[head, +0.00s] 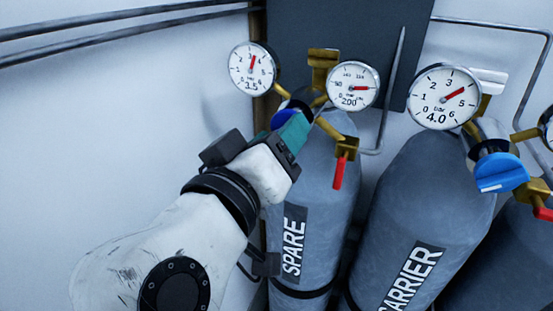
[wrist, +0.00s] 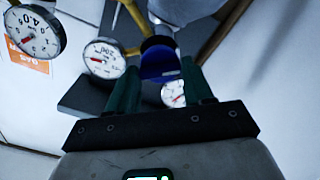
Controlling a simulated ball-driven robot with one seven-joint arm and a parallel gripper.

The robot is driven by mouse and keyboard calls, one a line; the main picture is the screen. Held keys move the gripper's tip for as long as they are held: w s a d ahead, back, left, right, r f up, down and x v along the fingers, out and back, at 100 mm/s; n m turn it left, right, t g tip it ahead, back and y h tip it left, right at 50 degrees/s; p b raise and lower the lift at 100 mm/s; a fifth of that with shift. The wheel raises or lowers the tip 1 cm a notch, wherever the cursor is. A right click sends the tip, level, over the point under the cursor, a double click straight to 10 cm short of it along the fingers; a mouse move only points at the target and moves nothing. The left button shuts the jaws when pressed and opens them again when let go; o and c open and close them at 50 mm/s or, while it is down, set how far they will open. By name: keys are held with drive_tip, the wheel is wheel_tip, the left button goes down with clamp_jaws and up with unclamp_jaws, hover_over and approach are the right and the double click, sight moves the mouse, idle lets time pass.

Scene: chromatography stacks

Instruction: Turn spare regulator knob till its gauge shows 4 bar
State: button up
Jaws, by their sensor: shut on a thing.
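The spare cylinder (head: 318,190) is grey and labelled SPARE. Its left gauge (head: 252,69) has a red needle pointing nearly straight up and a small readout that looks like about 3.5, blurred. Its right gauge (head: 352,86) reads 200. The spare regulator's blue knob (wrist: 160,64) sits between my green fingers in the wrist view; in the head view my gripper hides most of it. My gripper (head: 304,123) is shut on this knob, reaching in from the lower left. A gauge (wrist: 173,94) partly shows between the fingers in the wrist view.
The carrier cylinder (head: 425,190) stands to the right, with a gauge (head: 444,97) reading 4.0 and a blue knob (head: 501,172). A red-handled valve (head: 339,168) hangs just right of my gripper. A white wall (head: 110,130) is at left, with pipes (head: 120,22) above.

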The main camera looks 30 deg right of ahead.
drive_tip(key=shift+m+b, duration=0.3)
drive_tip(key=shift+m, duration=0.1)
drive_tip(key=o, duration=1)
drive_tip(key=shift+o, duration=0.2)
drive_tip(key=b+v, duration=0.2)
drive_tip(key=v, duration=0.9)
